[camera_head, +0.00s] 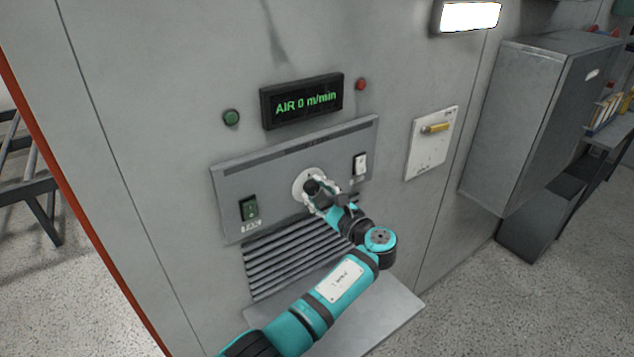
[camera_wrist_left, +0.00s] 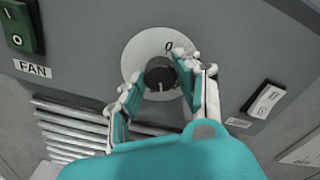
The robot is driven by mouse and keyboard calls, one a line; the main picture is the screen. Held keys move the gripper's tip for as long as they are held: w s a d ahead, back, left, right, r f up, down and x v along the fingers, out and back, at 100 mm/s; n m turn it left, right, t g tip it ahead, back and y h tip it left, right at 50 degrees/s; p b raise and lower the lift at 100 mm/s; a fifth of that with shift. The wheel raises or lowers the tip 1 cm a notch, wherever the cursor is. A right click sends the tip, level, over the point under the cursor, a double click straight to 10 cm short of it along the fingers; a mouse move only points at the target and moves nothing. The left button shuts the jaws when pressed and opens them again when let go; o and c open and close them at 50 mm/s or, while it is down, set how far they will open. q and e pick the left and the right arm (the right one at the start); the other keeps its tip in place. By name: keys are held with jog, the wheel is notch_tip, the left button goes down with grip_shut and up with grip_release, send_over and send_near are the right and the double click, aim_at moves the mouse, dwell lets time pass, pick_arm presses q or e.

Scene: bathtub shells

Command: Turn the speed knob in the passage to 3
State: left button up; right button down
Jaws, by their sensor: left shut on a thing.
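The speed knob (camera_wrist_left: 160,75) is a dark round knob on a white dial disc (camera_wrist_left: 131,58), with a 0 mark showing at the dial's top. In the head view the knob (camera_head: 312,187) sits mid-panel, partly hidden by my gripper. My left gripper (camera_head: 318,193) is at the knob, its teal-and-white fingers (camera_wrist_left: 155,88) on both sides of it and shut on it. The rest of the dial's marks are hidden or too small to read. The display (camera_head: 302,101) above reads "AIR 0 m/min". My right gripper is not in view.
A green FAN switch (camera_head: 249,208) is left of the dial and a white switch (camera_head: 360,164) right of it. Below are vent slats (camera_head: 290,262) and a grey shelf (camera_head: 385,318). A plate with a yellow handle (camera_head: 432,143) and a grey cabinet (camera_head: 520,115) stand to the right.

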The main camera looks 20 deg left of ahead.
pick_arm(q)
jog(key=m+p, duration=0.2)
jog(key=m, duration=0.1)
jog(key=shift+r, duration=0.2)
jog(key=shift+f+m+p, duration=0.1)
jog(key=shift+m+p, duration=0.5)
jog(key=shift+m, duration=0.1)
jog(key=shift+f, duration=0.1)
jog(key=o, duration=1.1)
jog(key=shift+o, duration=0.2)
jog(key=v, duration=0.7)
jog(key=shift+d, duration=0.2)
